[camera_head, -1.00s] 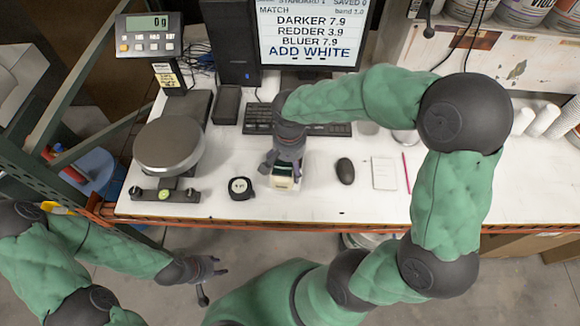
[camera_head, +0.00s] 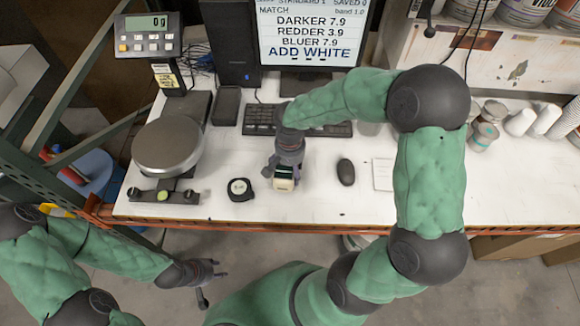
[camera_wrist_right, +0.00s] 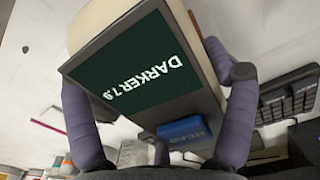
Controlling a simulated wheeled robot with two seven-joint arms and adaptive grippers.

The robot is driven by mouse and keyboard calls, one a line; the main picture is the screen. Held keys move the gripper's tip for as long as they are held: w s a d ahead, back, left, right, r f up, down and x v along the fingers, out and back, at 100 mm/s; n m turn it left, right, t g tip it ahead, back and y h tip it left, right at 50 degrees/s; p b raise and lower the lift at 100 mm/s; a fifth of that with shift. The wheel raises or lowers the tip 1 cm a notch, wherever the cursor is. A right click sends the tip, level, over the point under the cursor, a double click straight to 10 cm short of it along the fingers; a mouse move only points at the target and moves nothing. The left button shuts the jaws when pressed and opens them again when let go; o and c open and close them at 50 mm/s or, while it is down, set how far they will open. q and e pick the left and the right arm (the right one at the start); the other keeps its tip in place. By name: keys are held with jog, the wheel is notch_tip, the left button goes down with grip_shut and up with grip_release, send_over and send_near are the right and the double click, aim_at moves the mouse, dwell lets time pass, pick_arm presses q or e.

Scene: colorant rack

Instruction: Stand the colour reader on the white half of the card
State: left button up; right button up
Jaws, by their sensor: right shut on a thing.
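The colour reader, a cream-and-grey block with a dark green screen, is in my right gripper. In the head view the reader (camera_head: 284,184) is over the white bench, in front of the keyboard. In the right wrist view the reader (camera_wrist_right: 135,70) fills the middle, its screen reading "DARKER 7.9", with a blue button below. My right gripper (camera_head: 284,170) is shut on it, one finger on each side. I cannot tell whether it touches the bench. I cannot make out the black-and-white card. My left gripper (camera_head: 218,268) looks open and empty, off the bench's front edge.
A round dark puck (camera_head: 240,189) sits left of the reader and a mouse (camera_head: 345,172) right of it. A keyboard (camera_head: 258,121) lies behind. A scale (camera_head: 167,145) stands at left. A pale pad (camera_head: 382,174) is partly behind my right arm.

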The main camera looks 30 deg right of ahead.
jog(key=shift+f, duration=0.1)
jog(key=o, duration=1.5)
jog(key=shift+r, duration=0.2)
notch_tip(320, 180, up, 12)
jog(key=shift+f+p, duration=0.1)
jog(key=shift+p, duration=0.85)
